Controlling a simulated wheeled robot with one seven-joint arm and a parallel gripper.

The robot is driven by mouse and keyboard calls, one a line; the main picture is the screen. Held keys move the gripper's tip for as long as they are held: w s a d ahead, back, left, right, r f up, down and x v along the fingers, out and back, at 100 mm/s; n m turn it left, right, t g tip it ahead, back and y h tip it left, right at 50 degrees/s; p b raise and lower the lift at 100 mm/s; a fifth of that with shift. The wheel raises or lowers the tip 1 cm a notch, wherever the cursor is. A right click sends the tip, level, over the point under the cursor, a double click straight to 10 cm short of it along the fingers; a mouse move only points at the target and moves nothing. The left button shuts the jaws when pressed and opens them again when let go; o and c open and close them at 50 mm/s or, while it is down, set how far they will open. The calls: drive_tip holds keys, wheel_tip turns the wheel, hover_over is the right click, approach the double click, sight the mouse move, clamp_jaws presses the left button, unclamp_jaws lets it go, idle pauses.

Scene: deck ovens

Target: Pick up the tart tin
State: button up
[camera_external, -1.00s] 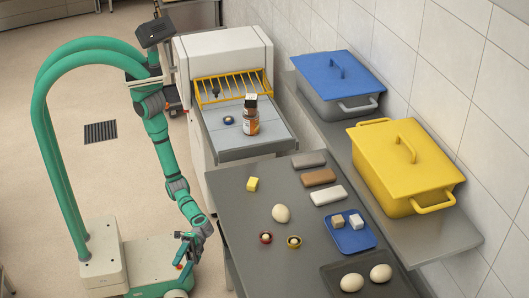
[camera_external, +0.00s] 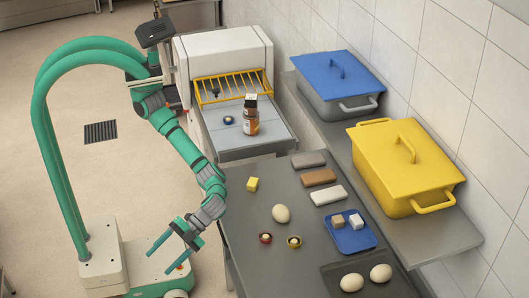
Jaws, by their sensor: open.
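Several small round tins are in view, and I cannot tell which one the task means. A red-rimmed tin (camera_external: 265,237) and a yellow-rimmed tin (camera_external: 294,242) sit side by side near the left edge of the grey worktop (camera_external: 238,222). A blue-rimmed tin (camera_external: 228,120) lies on the grey bed of the white machine, left of the jar. My gripper (camera_external: 158,263) is open and empty. It is left of the worktop, beyond its edge and above my base, with its fingers pointing down-left, away from the tins.
The worktop also holds a yellow cube (camera_external: 252,184), a round dough ball (camera_external: 281,214), several blocks, a blue tray (camera_external: 353,240) and a dark tray (camera_external: 335,283) with two balls. A jar (camera_external: 250,118) stands on the machine (camera_external: 222,55). Yellow (camera_external: 405,165) and blue (camera_external: 338,78) lidded bins line the wall shelf.

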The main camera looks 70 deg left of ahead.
drive_tip(key=w+a+f+t+y, duration=0.1)
drive_tip(key=w+a+f+t, duration=0.15)
drive_tip(key=w, duration=0.75)
drive_tip(key=w+a+f+t+y, duration=0.1)
drive_tip(key=w+a+f+t, duration=0.2)
drive_tip(key=w, duration=0.7)
drive_tip(key=n+t+y, duration=0.3)
drive_tip(key=t+y, duration=0.1)
drive_tip(key=t, duration=0.3)
hover_over(266, 233)
drive_tip(key=d, duration=0.2)
wheel_tip(266, 233, down, 6)
drive_tip(key=shift+a+f, duration=0.1)
drive_tip(key=shift+a, duration=0.05)
drive_tip(key=shift+s+d+f, duration=0.15)
drive_tip(key=shift+s+f, duration=0.05)
drive_tip(key=shift+f, duration=1.3)
drive_tip(key=shift+s+d+f, duration=0.1)
drive_tip(key=shift+s+f, duration=0.05)
drive_tip(key=shift+f, duration=1.35)
drive_tip(key=c, duration=1.1)
